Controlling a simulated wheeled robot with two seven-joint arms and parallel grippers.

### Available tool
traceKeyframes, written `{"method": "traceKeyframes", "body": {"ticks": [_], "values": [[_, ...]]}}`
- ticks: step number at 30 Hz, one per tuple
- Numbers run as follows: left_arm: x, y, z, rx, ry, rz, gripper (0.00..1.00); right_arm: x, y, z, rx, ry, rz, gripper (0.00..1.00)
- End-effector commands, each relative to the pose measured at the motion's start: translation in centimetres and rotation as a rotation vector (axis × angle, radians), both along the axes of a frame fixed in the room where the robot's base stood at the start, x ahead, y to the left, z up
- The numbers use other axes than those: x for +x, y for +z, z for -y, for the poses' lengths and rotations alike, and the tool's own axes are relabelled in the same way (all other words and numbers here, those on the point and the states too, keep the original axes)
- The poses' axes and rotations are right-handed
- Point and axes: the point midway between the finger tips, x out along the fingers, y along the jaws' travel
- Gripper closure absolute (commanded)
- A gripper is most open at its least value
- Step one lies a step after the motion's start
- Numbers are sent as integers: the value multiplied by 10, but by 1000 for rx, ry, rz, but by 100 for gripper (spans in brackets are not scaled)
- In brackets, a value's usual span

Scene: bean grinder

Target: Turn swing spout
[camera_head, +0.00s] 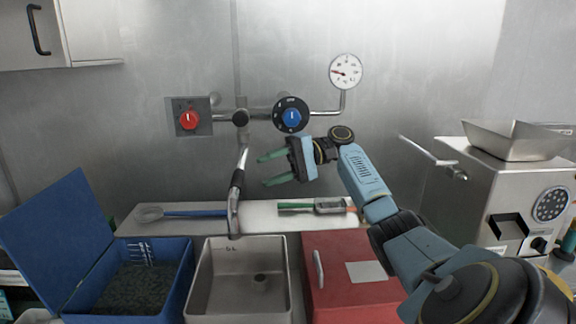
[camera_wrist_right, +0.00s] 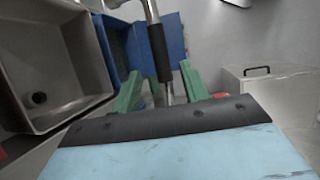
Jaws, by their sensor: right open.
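The swing spout (camera_head: 237,186) is a chrome pipe with a black sleeve. It hangs from the wall tap and points down over the back edge of the steel sink. In the right wrist view the spout (camera_wrist_right: 157,52) runs down the picture, with its lower part showing between my two green fingers. My right gripper (camera_head: 266,169) is open and empty, to the right of the spout with its fingers pointing left at it. The wrist view also shows this gripper (camera_wrist_right: 160,88). I cannot tell whether a finger touches the spout. My left gripper is out of view.
The steel sink (camera_head: 194,290) stands below the spout, between an open blue box (camera_head: 185,285) and a red box (camera_head: 345,290). A red knob (camera_head: 189,119), a blue knob (camera_head: 292,117) and a gauge (camera_head: 346,71) are on the wall. A grinder machine (camera_head: 470,205) stands at right.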

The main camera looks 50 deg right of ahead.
Motion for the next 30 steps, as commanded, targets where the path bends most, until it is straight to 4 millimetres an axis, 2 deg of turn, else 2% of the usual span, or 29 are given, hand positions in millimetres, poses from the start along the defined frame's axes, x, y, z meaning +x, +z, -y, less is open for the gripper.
{"method": "traceKeyframes", "body": {"ticks": [1,4,10,30], "values": [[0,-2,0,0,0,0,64,-4,2,11,0,-5,1,56],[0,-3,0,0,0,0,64,-13,6,27,0,-3,1,56],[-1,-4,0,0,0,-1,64,-21,9,43,0,-1,1,56],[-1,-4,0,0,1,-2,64,-23,9,46,0,1,0,56]]}}
